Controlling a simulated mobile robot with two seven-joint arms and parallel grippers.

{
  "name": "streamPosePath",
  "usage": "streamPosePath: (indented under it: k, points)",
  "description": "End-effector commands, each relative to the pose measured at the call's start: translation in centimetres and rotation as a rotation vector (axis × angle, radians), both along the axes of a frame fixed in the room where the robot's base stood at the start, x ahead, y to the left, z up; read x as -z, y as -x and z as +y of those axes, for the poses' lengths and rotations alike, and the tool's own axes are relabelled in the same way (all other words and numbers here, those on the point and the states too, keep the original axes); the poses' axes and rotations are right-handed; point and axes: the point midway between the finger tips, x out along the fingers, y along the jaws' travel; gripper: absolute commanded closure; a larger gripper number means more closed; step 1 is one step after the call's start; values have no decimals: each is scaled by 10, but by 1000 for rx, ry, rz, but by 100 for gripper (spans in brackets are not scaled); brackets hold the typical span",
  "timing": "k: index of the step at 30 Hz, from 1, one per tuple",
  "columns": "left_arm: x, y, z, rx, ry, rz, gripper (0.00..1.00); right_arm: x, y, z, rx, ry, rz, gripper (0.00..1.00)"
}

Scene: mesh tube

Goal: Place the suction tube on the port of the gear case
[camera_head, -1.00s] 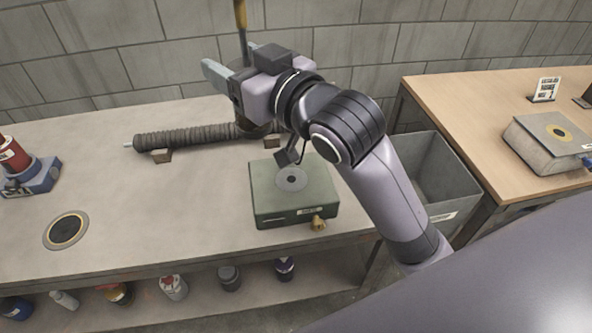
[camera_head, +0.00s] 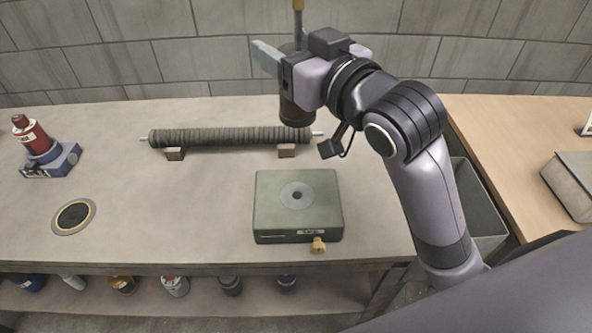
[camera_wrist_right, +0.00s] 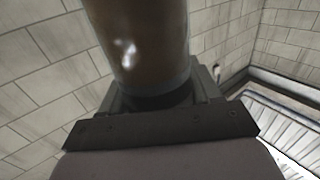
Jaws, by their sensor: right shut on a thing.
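The suction tube, a thin upright rod (camera_head: 298,22) with a brown-black cylinder (camera_head: 297,108) at its lower end, is held by my right gripper (camera_head: 276,64). The gripper is shut on it, high above the back of the grey bench. In the right wrist view the brown cylinder (camera_wrist_right: 140,40) stands between the jaws. The gear case (camera_head: 270,225) is a green box on the bench, nearer than the tube. Its port (camera_head: 297,195), a dark hole in a grey ring, faces up and is bare. My left gripper is not in view.
A dark ribbed roller (camera_head: 230,136) lies on two small blocks behind the gear case. A red and blue device (camera_head: 38,150) and a dark disc (camera_head: 73,216) are at left. A brass fitting (camera_head: 319,245) sticks out of the case's front. A grey bin (camera_head: 475,205) stands at right.

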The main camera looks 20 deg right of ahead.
Motion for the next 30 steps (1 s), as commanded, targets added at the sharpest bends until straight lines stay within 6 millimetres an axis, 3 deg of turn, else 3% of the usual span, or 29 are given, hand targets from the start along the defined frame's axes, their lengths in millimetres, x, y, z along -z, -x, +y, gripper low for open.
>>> streamPosePath:
  k: [3, 12, 30]
  points:
    - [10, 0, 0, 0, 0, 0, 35, 36, 0, 0, 0, 4, 8, 74]
    - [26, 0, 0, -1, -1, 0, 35, 114, 0, 0, 0, 2, 7, 74]
    - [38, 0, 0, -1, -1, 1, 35, 184, 1, 0, 0, 0, 1, 74]
